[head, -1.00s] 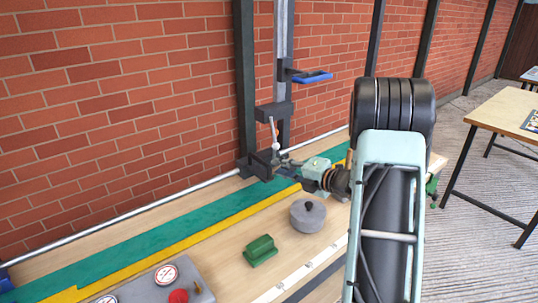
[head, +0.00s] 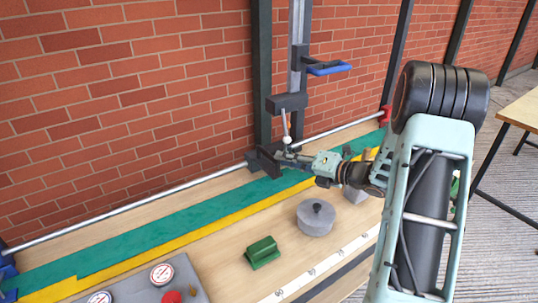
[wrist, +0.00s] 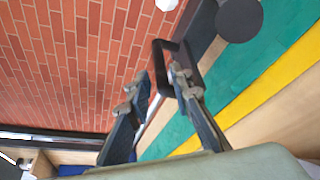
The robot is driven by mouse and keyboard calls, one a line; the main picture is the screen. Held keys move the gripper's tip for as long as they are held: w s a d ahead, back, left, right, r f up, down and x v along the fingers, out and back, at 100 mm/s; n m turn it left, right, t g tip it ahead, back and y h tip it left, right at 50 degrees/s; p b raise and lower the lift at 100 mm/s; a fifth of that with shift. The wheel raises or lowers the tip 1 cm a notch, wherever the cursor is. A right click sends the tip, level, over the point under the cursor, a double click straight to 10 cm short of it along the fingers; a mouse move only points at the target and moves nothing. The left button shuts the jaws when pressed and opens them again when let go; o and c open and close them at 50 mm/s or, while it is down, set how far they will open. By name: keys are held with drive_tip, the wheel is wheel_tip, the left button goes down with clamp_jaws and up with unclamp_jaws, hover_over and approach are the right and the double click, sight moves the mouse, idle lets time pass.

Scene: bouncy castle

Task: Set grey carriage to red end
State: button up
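The silver rail (head: 130,208) runs along the brick wall, from a blue end (head: 7,265) at left to a red end (head: 385,115) at right. A dark grey carriage (head: 262,162) appears to sit on it near the black post. My gripper (head: 284,153) reaches it from the right. In the wrist view my gripper (wrist: 160,80) has its fingers apart. A dark open frame (wrist: 157,52), apparently part of the carriage, lies at the right fingertip and overlaps it in the picture. I cannot tell whether they touch.
A post bracket (head: 287,102) with a white-knobbed lever (head: 285,140) stands just above the carriage. A blue handle (head: 330,69) juts out higher up. On the bench are a grey lidded pot (head: 315,218), a green block (head: 262,252) and a grey gauge panel (head: 185,280).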

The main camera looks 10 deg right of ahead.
sight(268, 153)
drive_tip(key=x, duration=0.7)
drive_tip(key=shift+w, duration=0.2)
drive_tip(key=shift+c, duration=0.6)
clamp_jaws()
